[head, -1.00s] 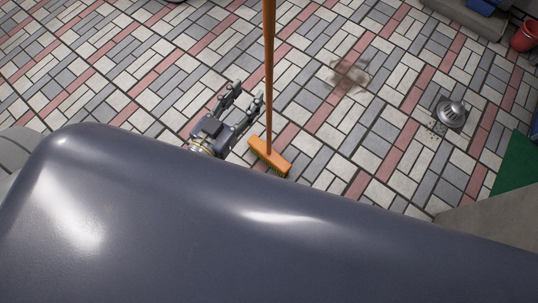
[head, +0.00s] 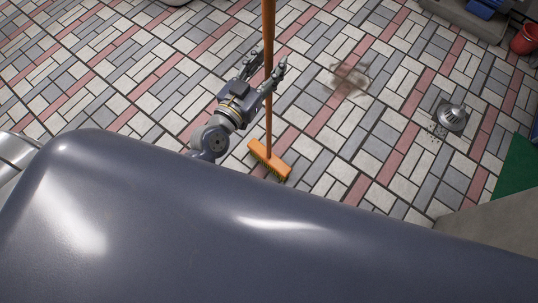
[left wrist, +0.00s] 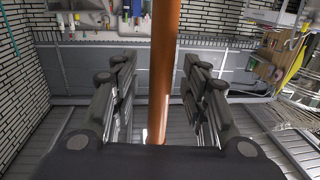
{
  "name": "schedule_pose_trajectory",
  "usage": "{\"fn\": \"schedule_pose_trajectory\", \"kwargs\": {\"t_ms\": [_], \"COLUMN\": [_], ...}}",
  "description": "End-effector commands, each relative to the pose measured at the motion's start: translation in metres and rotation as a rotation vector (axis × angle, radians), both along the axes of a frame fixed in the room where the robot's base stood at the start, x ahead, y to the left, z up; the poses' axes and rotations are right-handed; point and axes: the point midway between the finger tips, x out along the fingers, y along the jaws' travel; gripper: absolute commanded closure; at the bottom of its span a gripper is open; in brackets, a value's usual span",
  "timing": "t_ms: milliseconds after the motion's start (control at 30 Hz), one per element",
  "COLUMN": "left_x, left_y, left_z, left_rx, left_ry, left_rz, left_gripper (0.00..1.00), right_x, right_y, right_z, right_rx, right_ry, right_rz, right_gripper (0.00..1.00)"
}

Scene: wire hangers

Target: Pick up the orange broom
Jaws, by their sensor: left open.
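The orange broom (head: 268,120) stands upright, its handle running up out of the top of the head view. Its orange head (head: 270,160) with bristles rests on the tiled floor. My left gripper (head: 269,60) is open, with a finger on either side of the handle in the head view. In the left wrist view the orange handle (left wrist: 163,70) stands upright between the two spread fingers (left wrist: 160,85). The fingers show a gap to the handle on both sides. My right gripper is not in view.
A dark stain (head: 349,80) marks the floor right of the broom. A metal dome-shaped object (head: 451,114) lies farther right. A red bucket (head: 524,40) and a green mat (head: 518,165) are at the right edge. The floor around the broom is clear.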

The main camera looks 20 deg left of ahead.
Motion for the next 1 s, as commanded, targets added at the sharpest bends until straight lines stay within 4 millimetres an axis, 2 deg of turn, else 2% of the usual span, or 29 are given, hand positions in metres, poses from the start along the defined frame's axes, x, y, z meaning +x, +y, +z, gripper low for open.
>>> {"fn": "schedule_pose_trajectory", "kwargs": {"t_ms": [267,467,1000], "left_x": [0.0037,0.0036,0.0041], "left_y": [-0.0008,-0.0007,-0.0004], "left_z": [0.0001,0.0001,0.0071], "left_rx": [0.0,0.001,-0.001], "left_ry": [0.0,0.0,-0.007], "left_rz": [0.0,0.0,0.002], "left_gripper": [0.59,1.0,1.0], "right_x": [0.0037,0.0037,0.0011], "right_y": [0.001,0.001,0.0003], "right_z": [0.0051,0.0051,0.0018], "right_rx": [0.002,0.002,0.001], "right_ry": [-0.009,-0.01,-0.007], "right_rz": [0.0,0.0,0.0], "right_gripper": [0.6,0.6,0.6]}}
